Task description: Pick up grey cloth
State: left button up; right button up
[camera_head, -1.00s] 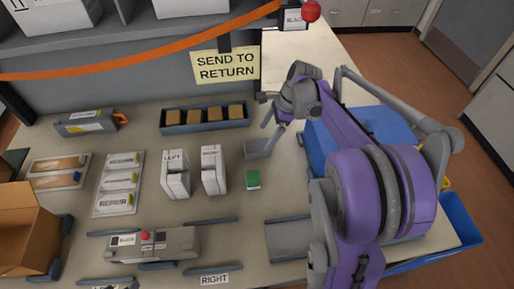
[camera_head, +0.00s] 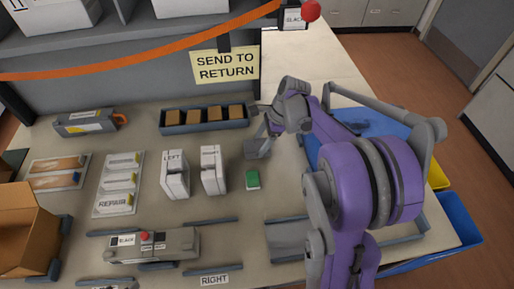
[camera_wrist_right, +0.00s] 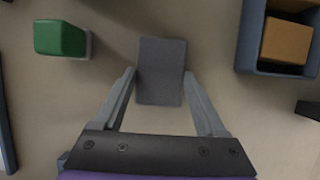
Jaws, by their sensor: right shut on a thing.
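The grey cloth (camera_head: 257,148) is a small dark rectangle to the right of the white boxes in the head view. In the right wrist view the cloth (camera_wrist_right: 161,58) sits between the fingertips and extends beyond them. My right gripper (camera_head: 263,136) is shut on the cloth, with a finger along each of its sides in the wrist view (camera_wrist_right: 160,82). I cannot tell whether the cloth is clear of the table. The gripper partly hides its upper edge in the head view. My left gripper is not in view.
A green-topped block (camera_head: 252,179) stands just below the cloth; it also shows in the wrist view (camera_wrist_right: 60,38). A blue-grey tray (camera_head: 170,128) with several brown blocks lies behind. White boxes (camera_head: 175,178) stand to the left. A blue bin (camera_head: 462,232) is at the right.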

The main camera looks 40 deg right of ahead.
aim_at(261, 145)
jog(key=shift+c, duration=0.4)
notch_tip(261, 145, up, 10)
jog(key=shift+p, duration=0.4)
